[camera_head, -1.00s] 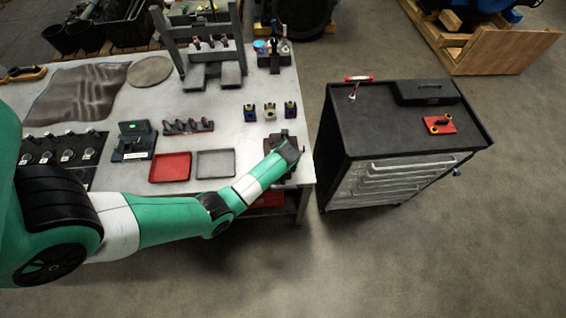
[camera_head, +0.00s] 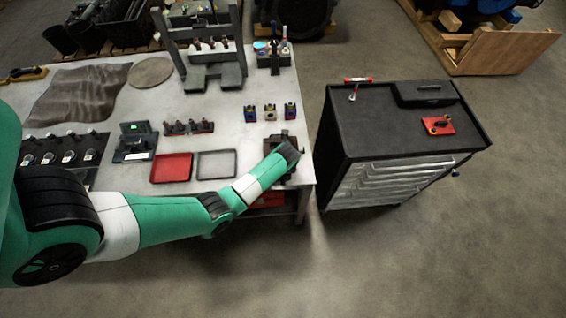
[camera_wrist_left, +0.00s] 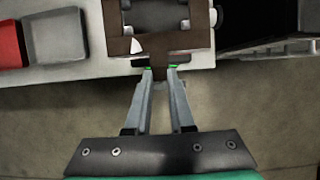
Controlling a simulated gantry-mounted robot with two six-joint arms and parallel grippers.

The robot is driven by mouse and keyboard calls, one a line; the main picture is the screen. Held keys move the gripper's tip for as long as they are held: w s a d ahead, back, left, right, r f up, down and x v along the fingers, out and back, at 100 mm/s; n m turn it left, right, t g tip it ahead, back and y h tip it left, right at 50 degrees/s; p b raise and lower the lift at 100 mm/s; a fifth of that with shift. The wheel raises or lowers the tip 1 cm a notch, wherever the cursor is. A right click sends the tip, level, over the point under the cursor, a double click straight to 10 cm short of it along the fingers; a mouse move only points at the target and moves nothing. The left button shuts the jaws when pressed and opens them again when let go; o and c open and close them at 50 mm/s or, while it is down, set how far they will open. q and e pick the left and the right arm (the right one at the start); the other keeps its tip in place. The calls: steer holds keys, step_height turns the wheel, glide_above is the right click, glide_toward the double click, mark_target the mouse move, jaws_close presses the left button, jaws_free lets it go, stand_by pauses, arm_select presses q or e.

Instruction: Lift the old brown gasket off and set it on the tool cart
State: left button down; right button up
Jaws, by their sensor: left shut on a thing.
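The old brown gasket (camera_wrist_left: 118,47) shows in the left wrist view as a flat brown frame around a grey metal part near the workbench's edge. A brown tab of it reaches between my left gripper's fingertips (camera_wrist_left: 160,70), which are shut on it. In the head view my left gripper (camera_head: 288,150) is over the right front corner of the bench and hides most of the gasket. I cannot tell whether the gasket is clear of the part beneath. The tool cart (camera_head: 380,122) stands to the right, with a dark top. My right gripper is not in view.
On the cart top are a black case (camera_head: 427,93), a red plate with a black handle (camera_head: 438,125) and a red-handled tool (camera_head: 357,80). The cart's middle is clear. Red (camera_head: 171,168) and grey (camera_head: 216,164) trays lie left of my gripper. A gap separates bench and cart.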

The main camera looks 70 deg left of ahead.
arm_select(q)
steer(key=shift+r+p, duration=0.85)
steer(key=shift+r, duration=1.25)
steer(key=shift+w, duration=0.1)
